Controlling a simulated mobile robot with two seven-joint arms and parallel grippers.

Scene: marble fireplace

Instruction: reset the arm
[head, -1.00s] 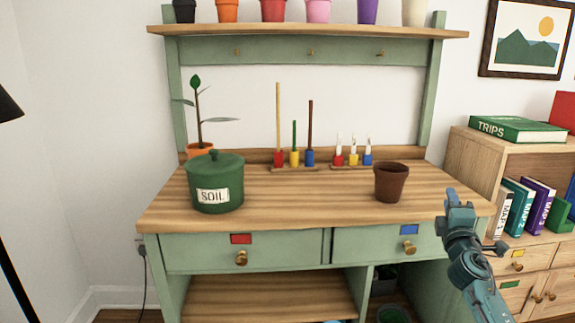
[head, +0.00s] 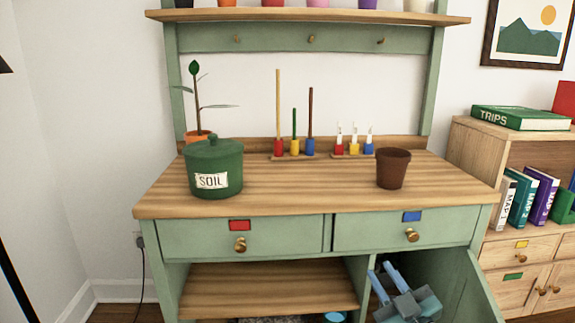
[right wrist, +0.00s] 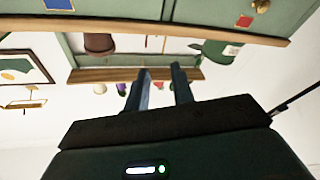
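My right gripper (head: 384,275) is low at the right in the head view, in front of the bench's lower right compartment and below the blue-labelled drawer (head: 375,232). Its two blue fingers stand apart with nothing between them. They also show apart in the right wrist view (right wrist: 161,75), which looks upside down at the bench. My left gripper is in neither view.
The green bench's wooden top (head: 300,195) holds a green SOIL pot (head: 214,165), a brown pot (head: 393,168), a potted plant (head: 197,110) and coloured peg stands (head: 295,147). A bookcase (head: 535,243) stands right. A green panel (head: 468,285) stands beside the gripper.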

